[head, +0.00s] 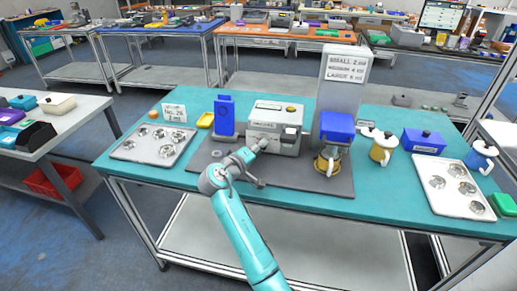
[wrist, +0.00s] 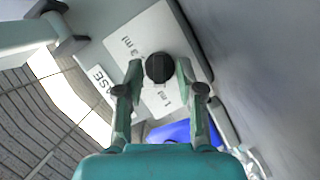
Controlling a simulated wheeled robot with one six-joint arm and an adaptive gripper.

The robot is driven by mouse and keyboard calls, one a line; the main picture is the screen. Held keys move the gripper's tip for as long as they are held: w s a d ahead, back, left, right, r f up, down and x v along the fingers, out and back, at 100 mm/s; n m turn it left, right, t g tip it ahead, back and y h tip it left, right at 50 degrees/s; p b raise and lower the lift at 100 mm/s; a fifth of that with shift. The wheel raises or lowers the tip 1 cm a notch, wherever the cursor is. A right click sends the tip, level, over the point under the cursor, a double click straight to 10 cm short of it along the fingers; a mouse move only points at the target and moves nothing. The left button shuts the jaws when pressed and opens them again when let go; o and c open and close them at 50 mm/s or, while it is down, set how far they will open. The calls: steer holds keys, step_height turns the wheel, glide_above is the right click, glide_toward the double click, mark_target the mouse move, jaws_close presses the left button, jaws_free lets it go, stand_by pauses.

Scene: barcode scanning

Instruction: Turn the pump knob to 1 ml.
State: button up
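The dark round pump knob (wrist: 158,69) sits on a pale panel (wrist: 142,38) in the wrist view. The panel is marked "3 ml" above left of the knob and "1 ml" below it. My gripper (wrist: 159,74) has a finger on each side of the knob, with narrow gaps showing, so it looks open around it. Where the knob points is too small to tell. In the head view my arm reaches the grey box-shaped machine (head: 278,122); the knob and fingertips are hard to make out there.
A tall grey unit with a size sign (head: 344,66) and blue front stands right of the machine. A blue device (head: 224,115) stands left. A silver tray (head: 152,145) and a card reading "1 ml" (head: 174,112) are farther left. Jugs and another tray (head: 450,205) are right.

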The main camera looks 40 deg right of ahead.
steer(key=v, duration=1.2)
stand_by(0.4)
